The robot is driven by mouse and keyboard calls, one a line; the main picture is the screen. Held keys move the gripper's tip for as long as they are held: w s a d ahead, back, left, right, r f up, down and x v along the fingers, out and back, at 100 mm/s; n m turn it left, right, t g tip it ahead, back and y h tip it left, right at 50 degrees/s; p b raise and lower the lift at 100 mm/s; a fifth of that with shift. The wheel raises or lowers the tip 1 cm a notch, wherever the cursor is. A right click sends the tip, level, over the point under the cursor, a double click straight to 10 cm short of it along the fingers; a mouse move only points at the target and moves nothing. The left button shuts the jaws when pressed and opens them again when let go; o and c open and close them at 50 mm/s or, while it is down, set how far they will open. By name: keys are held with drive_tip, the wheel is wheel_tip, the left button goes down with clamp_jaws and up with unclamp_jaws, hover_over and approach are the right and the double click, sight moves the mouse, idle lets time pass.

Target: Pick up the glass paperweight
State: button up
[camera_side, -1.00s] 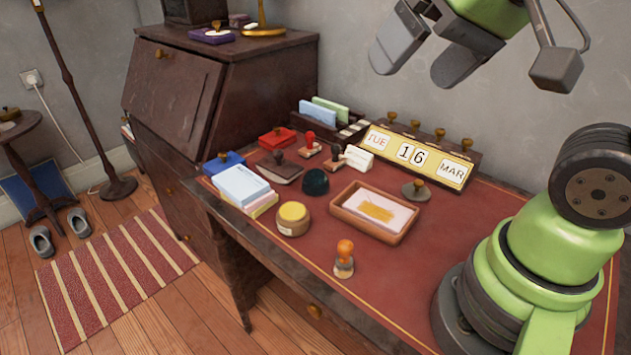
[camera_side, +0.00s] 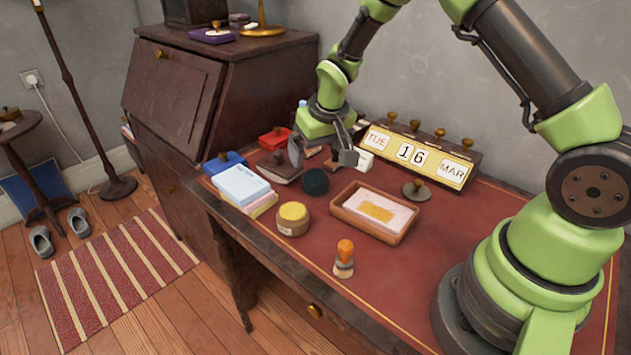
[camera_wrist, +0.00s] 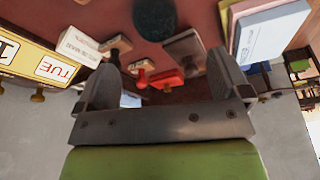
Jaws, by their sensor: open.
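The glass paperweight looks to be the dark green dome (camera_side: 316,182) on the red desk top, between the round yellow-topped tin and the calendar. It also shows in the wrist view as a dark teal disc (camera_wrist: 154,17) at the top edge. My gripper (camera_side: 322,155) is open and empty, above and behind the dome in the side view. In the wrist view my gripper (camera_wrist: 162,72) has its two fingers spread, with the dome beyond the gap between them. Nothing is between the fingers.
A brown tray (camera_side: 366,230) with papers sits right of the dome. The yellow-topped tin (camera_side: 292,218), a paper stack (camera_side: 241,186) and a dark block (camera_side: 278,168) lie around it. The calendar (camera_side: 416,155) stands behind. An orange-handled stamp (camera_side: 344,258) stands in front.

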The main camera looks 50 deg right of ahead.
sight(317, 173)
drive_tip(key=x, duration=0.4)
drive_tip(key=shift+f, duration=0.1)
drive_tip(key=shift+s+x, duration=0.2)
drive_tip(key=shift+x, duration=1.1)
drive_tip(key=shift+s+x, duration=0.15)
drive_tip(key=shift+x, duration=1.1)
drive_tip(key=shift+d+f, duration=0.1)
drive_tip(key=shift+d, duration=0.05)
drive_tip(key=c, duration=1.2)
drive_tip(key=shift+o, duration=0.2)
